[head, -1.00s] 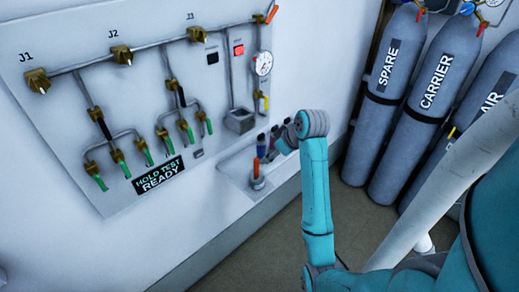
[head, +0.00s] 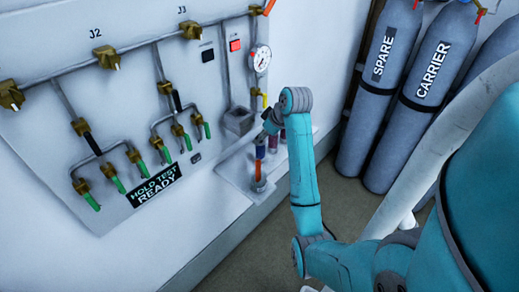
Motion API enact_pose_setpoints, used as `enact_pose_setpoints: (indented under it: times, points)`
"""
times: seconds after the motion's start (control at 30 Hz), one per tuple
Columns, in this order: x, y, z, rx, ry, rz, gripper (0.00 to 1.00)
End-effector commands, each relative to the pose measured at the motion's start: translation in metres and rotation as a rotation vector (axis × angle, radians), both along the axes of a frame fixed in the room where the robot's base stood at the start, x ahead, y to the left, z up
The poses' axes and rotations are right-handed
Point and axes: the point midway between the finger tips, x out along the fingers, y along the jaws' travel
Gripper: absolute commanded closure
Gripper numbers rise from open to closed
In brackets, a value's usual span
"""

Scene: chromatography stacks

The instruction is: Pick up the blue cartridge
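A small blue cartridge (head: 260,152) stands upright on the white ledge at the foot of the wall panel. An orange piece (head: 258,171) shows directly below it in the picture; I cannot tell whether they are one stack. My gripper (head: 266,131), dark and small at the end of my teal arm, is just above the blue cartridge. Its fingers are too small to tell whether they touch the cartridge or are open or shut. Darker reddish-purple cartridges (head: 272,144) stand just to the right, partly hidden by my arm.
The white ledge (head: 236,170) runs along the wall. Brass valves with green handles (head: 139,163) and a gauge (head: 260,59) are on the panel. SPARE (head: 378,95) and CARRIER (head: 428,100) cylinders stand right.

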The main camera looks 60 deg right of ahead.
Motion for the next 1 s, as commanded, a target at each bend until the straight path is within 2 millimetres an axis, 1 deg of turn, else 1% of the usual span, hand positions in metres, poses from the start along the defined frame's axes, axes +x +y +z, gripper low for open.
enact_pose_setpoints:
  times: [0.03, 0.17, 0.27, 0.4, 0.53, 0.63, 0.87, 0.97, 1.0]
  points:
    - [0.002, 0.000, -0.005, 0.002, 0.002, 0.001, 0.29]
    - [0.005, -0.002, -0.010, 0.001, 0.001, -0.001, 0.29]
    - [0.010, -0.003, -0.019, 0.002, 0.002, 0.000, 0.29]
    - [0.021, -0.006, -0.036, 0.003, 0.002, 0.001, 0.29]
    - [0.029, -0.009, -0.049, 0.002, 0.001, 0.001, 0.29]
    - [0.031, -0.011, -0.054, 0.000, 0.001, 0.000, 0.29]
    - [0.032, -0.011, -0.055, 0.000, 0.000, 0.000, 0.29]
    - [0.032, -0.011, -0.054, 0.000, 0.000, 0.000, 0.52]
    - [0.032, -0.011, -0.054, 0.000, 0.000, 0.000, 0.62]
